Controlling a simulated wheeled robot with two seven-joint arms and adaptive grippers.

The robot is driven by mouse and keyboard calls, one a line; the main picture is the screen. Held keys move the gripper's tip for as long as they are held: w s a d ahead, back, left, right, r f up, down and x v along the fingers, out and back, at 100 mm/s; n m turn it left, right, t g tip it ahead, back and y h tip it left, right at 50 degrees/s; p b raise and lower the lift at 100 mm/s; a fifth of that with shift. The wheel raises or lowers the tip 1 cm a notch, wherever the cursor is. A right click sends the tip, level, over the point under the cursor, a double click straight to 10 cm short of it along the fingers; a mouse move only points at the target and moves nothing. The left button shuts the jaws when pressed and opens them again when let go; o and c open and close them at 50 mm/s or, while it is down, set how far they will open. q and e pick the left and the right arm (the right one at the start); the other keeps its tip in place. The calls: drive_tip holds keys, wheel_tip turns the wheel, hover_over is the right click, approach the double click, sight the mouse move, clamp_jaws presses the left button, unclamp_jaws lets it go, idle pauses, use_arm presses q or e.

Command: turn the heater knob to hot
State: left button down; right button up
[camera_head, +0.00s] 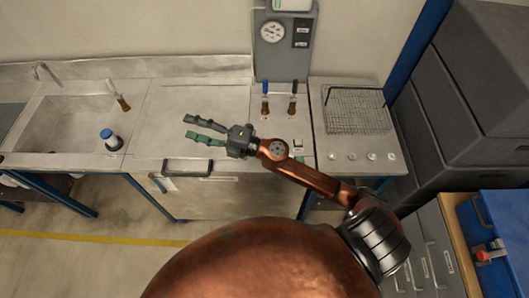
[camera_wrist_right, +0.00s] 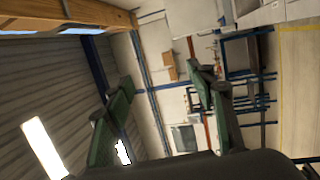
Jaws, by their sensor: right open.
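Several small round pale knobs (camera_head: 352,156) sit in a row on the front of a metal unit (camera_head: 320,125) at the right. I cannot tell which one is the heater knob, nor read any marking or setting. My right gripper (camera_head: 189,127) is open and empty above the metal bench, pointing left, well to the left of the knobs and apart from them. Its green fingers also show spread in the right wrist view (camera_wrist_right: 160,76), with nothing between them. The knobs do not show there. My left gripper is out of view.
A wire basket (camera_head: 358,110) sits on the unit behind the knobs. Dark grey cases (camera_head: 480,90) stand at the right.

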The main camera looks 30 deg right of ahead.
drive_tip(key=s+a+f+n+g+h, duration=0.1)
drive_tip(key=s+a+f+n+g, duration=0.1)
drive_tip(key=f+n+g, duration=0.4)
drive_tip(key=s+a+f+n+g+h, duration=0.1)
drive_tip(key=s+f+n+g+h, duration=0.1)
drive_tip(key=f+n+g, duration=0.45)
drive_tip(key=d+f+h, duration=0.3)
drive_tip(key=d, duration=0.5)
drive_tip(key=w+d+f+g+h, duration=0.1)
drive_tip(key=d+f+h, duration=0.2)
drive_tip(key=d, duration=0.6)
drive_tip(key=d+f+h, duration=0.4)
drive_tip(key=d+h, duration=0.1)
drive_tip(key=d, duration=0.4)
drive_tip(key=shift+w+d+f+m+g, duration=0.1)
drive_tip(key=shift+w+m+g, duration=0.15)
drive_tip(key=shift+w, duration=0.1)
drive_tip(key=shift+d+f+h, duration=0.25)
drive_tip(key=shift+h, duration=0.05)
drive_tip(key=shift+a+f+p, duration=0.1)
drive_tip(key=shift+f+p, duration=0.4)
drive_tip(key=shift+f, duration=3.1)
drive_tip(key=shift+c, duration=0.7)
